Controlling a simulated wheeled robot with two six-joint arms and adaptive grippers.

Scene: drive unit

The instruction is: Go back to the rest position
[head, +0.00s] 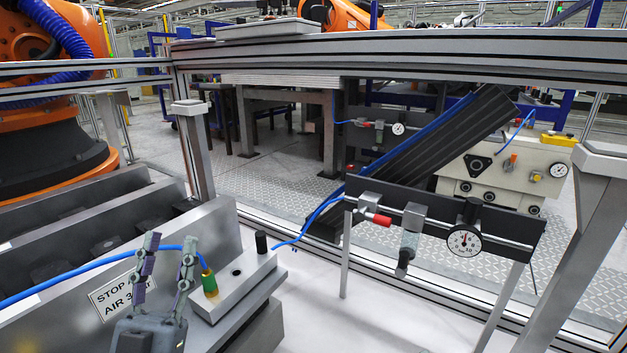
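My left gripper (169,242) is at the lower left, pointing up. Its two dark fingers stand apart, with no object clamped between them. A blue air hose (75,273) crosses the picture at the finger level and ends in a green and brass connector (209,283) on a light grey block, just right of the fingers. Whether the fingers touch the hose I cannot tell. My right gripper is not in view.
A sign reading "STOP", partly hidden by my gripper, and "AIR" (108,302) is on the grey machine housing. A black panel with a pressure gauge (463,241) and red-handled valve (377,219) stands at right. A metal frame rail (400,48) spans above.

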